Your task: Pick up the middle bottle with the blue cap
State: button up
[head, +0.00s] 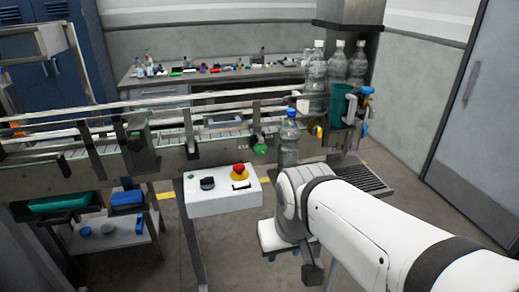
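A clear bottle with a blue cap (289,142) stands upright at the front side of the conveyor, just above my wrist in the picture. Its lower end is close to my arm's outline. Several larger clear bottles with pale caps (315,78) stand behind it to the right. Another blue cap-like part (367,90) shows at the far right of the machine; I cannot tell what it sits on. My white arm reaches in from the lower right. A small dark part below my wrist may be my gripper (312,272); its fingers cannot be made out.
The conveyor (75,168) with metal rails runs across the left and middle. A control box (222,193) with a red stop button is left of my wrist. A green container (342,105) stands right of the bottle. A ribbed metal plate (362,177) lies behind my forearm.

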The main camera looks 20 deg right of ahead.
aim_at(290, 134)
jog(key=z, duration=0.15)
jog(key=i, duration=0.9)
jog(key=u, duration=0.05)
